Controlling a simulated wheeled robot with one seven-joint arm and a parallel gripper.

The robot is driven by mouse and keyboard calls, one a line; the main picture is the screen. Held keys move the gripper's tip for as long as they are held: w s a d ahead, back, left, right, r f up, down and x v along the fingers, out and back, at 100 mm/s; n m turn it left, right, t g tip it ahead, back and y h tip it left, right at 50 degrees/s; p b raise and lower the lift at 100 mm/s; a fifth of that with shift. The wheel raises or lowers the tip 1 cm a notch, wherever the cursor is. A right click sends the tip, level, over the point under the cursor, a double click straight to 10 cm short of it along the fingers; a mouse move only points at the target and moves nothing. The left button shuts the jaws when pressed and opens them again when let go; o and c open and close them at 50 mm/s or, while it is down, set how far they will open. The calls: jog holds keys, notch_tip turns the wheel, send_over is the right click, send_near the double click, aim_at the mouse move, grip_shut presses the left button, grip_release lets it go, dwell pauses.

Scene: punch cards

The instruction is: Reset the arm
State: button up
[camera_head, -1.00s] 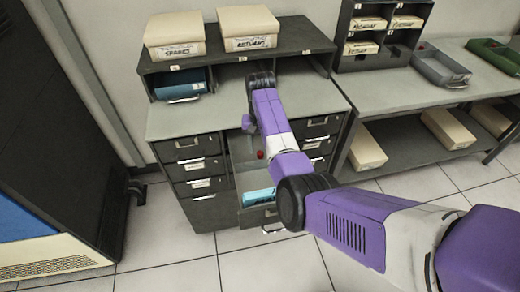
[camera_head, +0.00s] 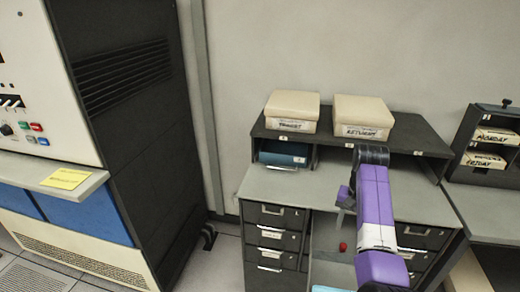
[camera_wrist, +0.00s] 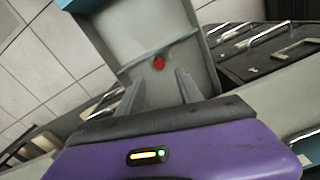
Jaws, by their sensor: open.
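My purple arm reaches over the grey desk (camera_head: 285,187) in the head view. My gripper (camera_head: 345,198) hangs at the front of the desk, above an open drawer. In the wrist view my gripper (camera_wrist: 161,92) shows two grey fingers spread apart with nothing between them. A small red round thing (camera_wrist: 159,63) lies beyond the fingertips in the grey drawer (camera_wrist: 150,30). It also shows in the head view (camera_head: 343,247), below the gripper.
Two cream boxes (camera_head: 292,106) with labels stand on the desk's upper shelf, and a blue binder (camera_head: 284,156) is in a slot below. Closed drawers (camera_head: 270,236) flank the open one. A console cabinet (camera_head: 120,110) stands at left; a bench with a dark rack (camera_head: 486,145) is at right.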

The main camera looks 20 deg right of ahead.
jog(key=shift+w+d, duration=0.2)
jog(key=shift+w, duration=0.15)
jog(key=w+d+r+t+h, duration=0.1)
jog(key=w, duration=0.1)
jog(key=w+d+r+t+h, duration=0.1)
jog(key=w+d+t, duration=0.1)
jog(key=w, duration=0.1)
jog(key=w+d+r+n+t+h, duration=0.1)
jog(key=w+d+r+t, duration=0.1)
jog(key=shift+w+d, duration=0.15)
jog(key=shift+w, duration=0.05)
jog(key=shift+w+d+t+h, duration=0.2)
jog(key=shift+w+t+h, duration=0.05)
jog(key=shift+t+h, duration=0.4)
jog(key=shift+a+n+t+h, duration=0.1)
jog(key=shift+n+t+h, duration=0.3)
jog(key=shift+t, duration=0.25)
jog(key=s+a+r+n+t, duration=0.1)
jog(key=s+a+n+t, duration=0.65)
jog(key=s+a, duration=1.25)
jog(key=s+a+r+y, duration=0.1)
jog(key=s+a, duration=0.2)
jog(key=s, duration=0.6)
jog(key=s+a+r+y, duration=0.1)
jog(key=s+a, duration=0.3)
jog(key=s, duration=0.5)
jog(key=s+a+r+y, duration=0.1)
jog(key=s+a+y, duration=0.2)
jog(key=s, duration=0.6)
jog(key=shift+a, duration=0.75)
